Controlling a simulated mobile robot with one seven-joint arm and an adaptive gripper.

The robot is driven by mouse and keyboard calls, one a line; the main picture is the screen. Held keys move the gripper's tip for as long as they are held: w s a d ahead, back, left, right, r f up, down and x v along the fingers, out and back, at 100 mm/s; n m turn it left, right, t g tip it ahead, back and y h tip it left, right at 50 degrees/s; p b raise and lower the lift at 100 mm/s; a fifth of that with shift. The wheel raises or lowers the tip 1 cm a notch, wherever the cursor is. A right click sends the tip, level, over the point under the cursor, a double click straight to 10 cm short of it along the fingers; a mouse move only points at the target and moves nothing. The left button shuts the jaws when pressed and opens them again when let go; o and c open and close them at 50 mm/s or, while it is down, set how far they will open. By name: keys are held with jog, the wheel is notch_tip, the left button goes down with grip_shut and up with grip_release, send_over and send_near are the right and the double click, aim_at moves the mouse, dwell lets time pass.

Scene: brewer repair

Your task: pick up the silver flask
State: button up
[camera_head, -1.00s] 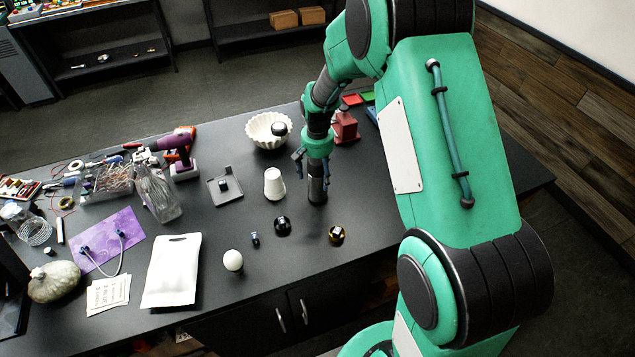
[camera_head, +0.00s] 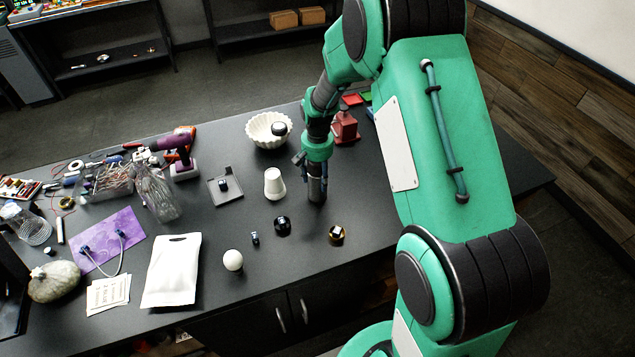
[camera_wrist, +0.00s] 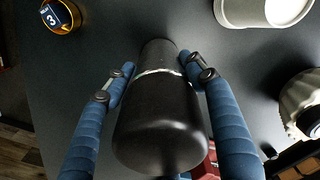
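The flask (camera_head: 317,188) stands upright on the dark table and looks dark grey to black with a pale metallic band. It fills the middle of the wrist view (camera_wrist: 160,125), where its wide dark end faces the camera. My gripper (camera_head: 316,168) is above and around the flask's upper part. In the wrist view its two blue fingers (camera_wrist: 158,68) lie on either side of the flask, with a narrow gap showing at the left finger. The gripper looks open, and a firm grip is not visible.
A white cup (camera_head: 274,184) stands just left of the flask. A black round part (camera_head: 282,226) and an amber-and-black part (camera_head: 336,235) lie in front. A white fluted bowl (camera_head: 268,130) and a red device (camera_head: 345,127) are behind. Some table right of the flask is clear.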

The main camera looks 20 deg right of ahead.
jog(key=c, duration=0.3)
jog(key=shift+r, duration=0.1)
jog(key=shift+r, duration=4.95)
